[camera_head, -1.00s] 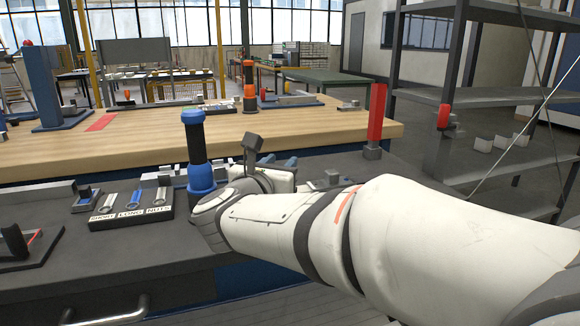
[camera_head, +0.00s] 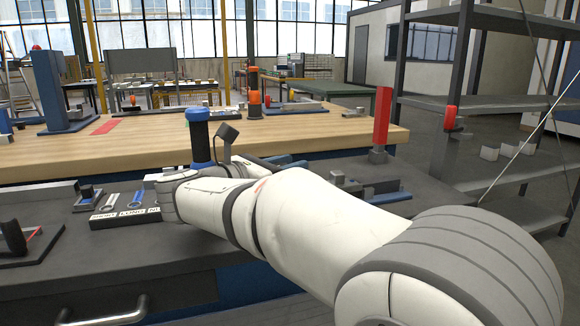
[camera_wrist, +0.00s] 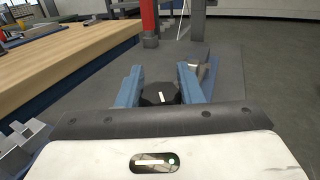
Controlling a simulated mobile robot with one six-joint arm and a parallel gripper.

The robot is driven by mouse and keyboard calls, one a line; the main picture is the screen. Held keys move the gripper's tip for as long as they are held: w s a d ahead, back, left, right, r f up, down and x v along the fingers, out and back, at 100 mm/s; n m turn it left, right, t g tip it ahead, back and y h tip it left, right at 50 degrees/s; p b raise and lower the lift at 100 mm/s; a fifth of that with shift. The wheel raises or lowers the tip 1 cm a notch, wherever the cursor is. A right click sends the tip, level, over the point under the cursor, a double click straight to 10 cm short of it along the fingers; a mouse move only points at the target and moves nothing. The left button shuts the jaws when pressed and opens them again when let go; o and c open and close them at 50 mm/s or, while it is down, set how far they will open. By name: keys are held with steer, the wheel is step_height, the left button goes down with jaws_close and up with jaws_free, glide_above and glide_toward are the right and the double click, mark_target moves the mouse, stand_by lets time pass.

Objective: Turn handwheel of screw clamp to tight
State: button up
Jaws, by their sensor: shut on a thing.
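A dark, many-sided handwheel (camera_wrist: 159,92) with a short white mark sits between the two blue fingers of my gripper (camera_wrist: 158,88) in the wrist view. The fingers are shut on it from both sides. The white mark points nearly straight up and down, tilted slightly. Just beyond it, a grey metal block on a blue base (camera_wrist: 211,78) lies on the bench; it seems to be part of the screw clamp. In the head view a grey and blue fixture (camera_head: 376,188) shows right of my arm.
A red post (camera_head: 382,118) stands behind the fixture. A dark post with a blue collar (camera_head: 199,140) stands close behind my wrist. A labelled tool tray (camera_head: 125,215) lies to the left. A wooden table (camera_head: 90,155) lies behind, and dark shelves (camera_head: 470,105) stand right.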

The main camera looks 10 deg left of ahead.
steer(key=shift+r, duration=0.2)
steer(key=o, duration=1)
steer(key=shift+w+f, duration=0.1)
steer(key=shift+f, duration=0.05)
step_height(320, 180, up, 10)
steer(key=p, duration=0.3)
steer(key=shift+p, duration=0.35)
